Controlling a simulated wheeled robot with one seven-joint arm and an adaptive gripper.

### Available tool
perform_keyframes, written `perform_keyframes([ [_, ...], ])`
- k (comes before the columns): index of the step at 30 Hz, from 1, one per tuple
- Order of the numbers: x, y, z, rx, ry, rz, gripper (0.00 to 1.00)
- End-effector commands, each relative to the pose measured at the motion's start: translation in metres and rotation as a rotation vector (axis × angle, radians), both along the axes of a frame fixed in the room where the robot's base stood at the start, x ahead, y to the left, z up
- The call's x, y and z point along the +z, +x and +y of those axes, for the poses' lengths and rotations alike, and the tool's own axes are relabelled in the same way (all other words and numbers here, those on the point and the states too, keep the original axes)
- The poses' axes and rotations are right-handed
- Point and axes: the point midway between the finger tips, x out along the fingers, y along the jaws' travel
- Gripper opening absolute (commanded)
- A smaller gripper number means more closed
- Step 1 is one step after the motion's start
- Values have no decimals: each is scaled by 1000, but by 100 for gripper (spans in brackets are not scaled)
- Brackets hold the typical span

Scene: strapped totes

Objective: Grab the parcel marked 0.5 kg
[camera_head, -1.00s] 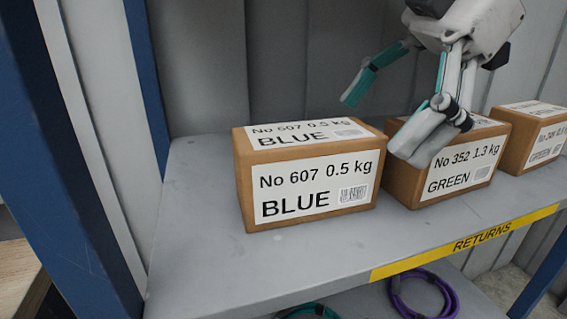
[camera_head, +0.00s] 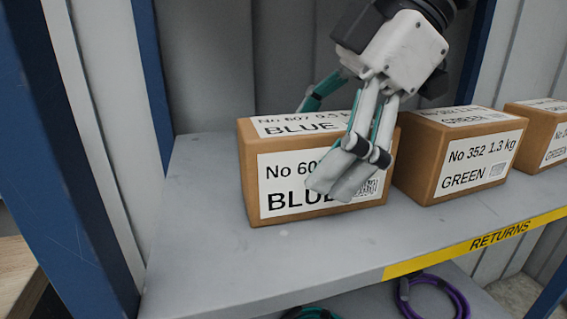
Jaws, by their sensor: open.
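The parcel marked No 607, 0.5 kg, BLUE (camera_head: 246,170) is a brown box with white labels on its top and front. It stands on the grey shelf at the left. My gripper (camera_head: 325,145) is open over this parcel. One finger is in front of the front face and covers part of the label, including the weight there. The other finger is behind the top, its tip hidden by the box. I cannot tell whether either finger touches the box.
A parcel marked No 352, 1.3 kg, GREEN (camera_head: 462,158) stands close on the right, with another labelled parcel (camera_head: 540,128) beyond it. The shelf (camera_head: 195,225) is clear to the left. A blue post (camera_head: 152,85) and grey back wall bound the space. Cables (camera_head: 435,298) lie below the RETURNS strip (camera_head: 480,242).

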Motion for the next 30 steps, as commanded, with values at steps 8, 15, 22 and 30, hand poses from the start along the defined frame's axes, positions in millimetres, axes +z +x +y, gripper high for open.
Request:
perform_keyframes([
  [8, 1, 0, 0, 0, 0, 0, 44],
  [15, 1, 0, 0, 0, 0, -1, 13],
  [22, 3, 0, 0, 0, 0, -1, 13],
  [30, 26, 0, 0, 1, 1, -2, 1],
])
